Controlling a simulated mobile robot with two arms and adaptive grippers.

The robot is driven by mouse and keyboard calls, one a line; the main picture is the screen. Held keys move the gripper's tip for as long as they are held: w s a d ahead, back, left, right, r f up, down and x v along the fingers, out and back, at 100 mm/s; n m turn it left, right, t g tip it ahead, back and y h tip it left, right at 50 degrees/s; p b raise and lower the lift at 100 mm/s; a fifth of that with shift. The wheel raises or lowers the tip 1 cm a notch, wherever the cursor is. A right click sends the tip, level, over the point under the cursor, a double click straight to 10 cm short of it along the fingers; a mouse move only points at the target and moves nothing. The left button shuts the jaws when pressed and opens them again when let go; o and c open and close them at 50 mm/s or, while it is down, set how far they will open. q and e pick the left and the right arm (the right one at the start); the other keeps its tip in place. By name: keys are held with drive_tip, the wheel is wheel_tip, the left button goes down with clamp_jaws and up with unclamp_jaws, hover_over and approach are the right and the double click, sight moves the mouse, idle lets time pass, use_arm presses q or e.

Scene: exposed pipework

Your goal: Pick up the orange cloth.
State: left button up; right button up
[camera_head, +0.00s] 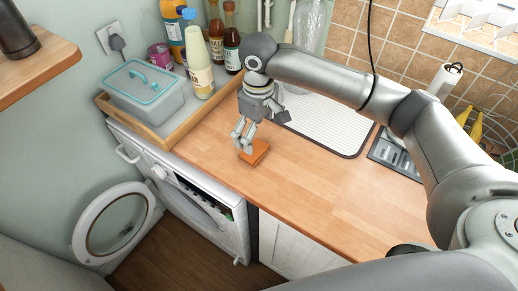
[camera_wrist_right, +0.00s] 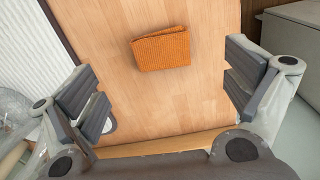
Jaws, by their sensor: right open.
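The orange cloth (camera_head: 258,151) lies folded on the wooden counter in the head view, near the counter's front edge. It shows whole in the right wrist view (camera_wrist_right: 161,49), between and beyond the fingers, with clear wood around it. My right gripper (camera_head: 243,142) is above the counter right beside the cloth in the head view, and its fingers cover part of it. In the right wrist view the right gripper (camera_wrist_right: 165,95) has its fingers spread wide with nothing between them. My left gripper is not in view.
A wooden tray (camera_head: 165,133) with a lidded grey box (camera_head: 143,92) and several bottles stands to the left. A ribbed white drying mat (camera_head: 325,125) lies behind the right gripper. The washing machine door (camera_head: 113,222) hangs open below the counter. The counter's front right is clear.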

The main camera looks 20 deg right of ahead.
sight(258, 150)
wheel_tip(258, 150, down, 3)
wheel_tip(258, 150, down, 4)
drive_tip(key=shift+w+a+f+p, duration=0.1)
drive_tip(key=shift+f+p, duration=0.05)
drive_tip(key=shift+p, duration=0.7)
drive_tip(key=shift+f, duration=0.5)
drive_tip(key=c, duration=1)
